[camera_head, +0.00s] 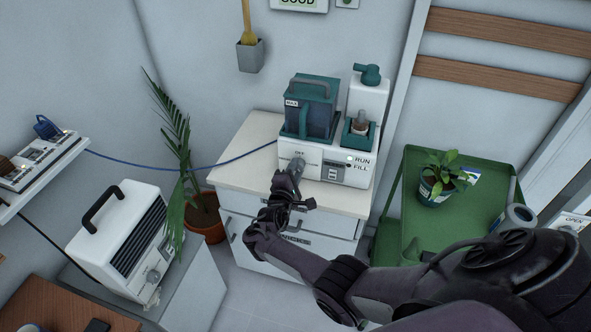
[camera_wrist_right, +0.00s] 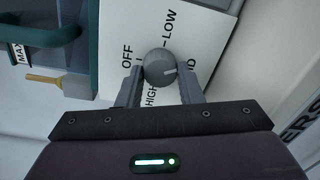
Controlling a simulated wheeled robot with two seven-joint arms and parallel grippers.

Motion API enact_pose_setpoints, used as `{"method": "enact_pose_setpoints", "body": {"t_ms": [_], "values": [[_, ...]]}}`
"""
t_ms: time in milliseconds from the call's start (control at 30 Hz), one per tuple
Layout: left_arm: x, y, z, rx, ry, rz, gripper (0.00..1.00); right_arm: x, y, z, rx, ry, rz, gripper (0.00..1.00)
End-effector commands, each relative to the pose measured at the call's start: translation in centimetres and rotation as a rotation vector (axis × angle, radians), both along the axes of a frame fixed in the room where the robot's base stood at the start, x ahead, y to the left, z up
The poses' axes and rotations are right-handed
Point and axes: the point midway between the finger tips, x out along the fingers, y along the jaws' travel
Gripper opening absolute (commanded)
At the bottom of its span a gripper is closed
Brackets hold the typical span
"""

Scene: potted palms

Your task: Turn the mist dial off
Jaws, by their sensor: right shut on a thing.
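The mist dial (camera_head: 297,163) is a grey round knob on the front of the white mister (camera_head: 335,171), which stands on the cabinet top. It also shows in the right wrist view (camera_wrist_right: 160,67), with OFF, LOW and HIGH printed around it and another label partly hidden. The dial's pale pointer mark faces right in that view, between LOW and the partly hidden label, away from OFF. My right gripper (camera_wrist_right: 160,82) is shut on the dial, one finger on each side. It also shows in the head view (camera_head: 290,176). My left gripper is not in view.
The mister has a teal water tank (camera_head: 311,110) and RUN and FILL lights. A green cart (camera_head: 400,222) with a potted plant (camera_head: 438,182) stands to the right. A tall palm (camera_head: 180,150) and a white heater (camera_head: 120,235) stand left. A blue cord (camera_head: 150,163) runs to the mister.

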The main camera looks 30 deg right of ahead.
Motion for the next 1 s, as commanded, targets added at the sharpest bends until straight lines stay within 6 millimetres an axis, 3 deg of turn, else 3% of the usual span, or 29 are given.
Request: {"method": "enact_pose_setpoints", "body": {"t_ms": [1000], "values": [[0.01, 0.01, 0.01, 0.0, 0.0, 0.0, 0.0, -0.05, 0.04, -0.39, -0.626, 0.737, 0.001, 0.1]]}}
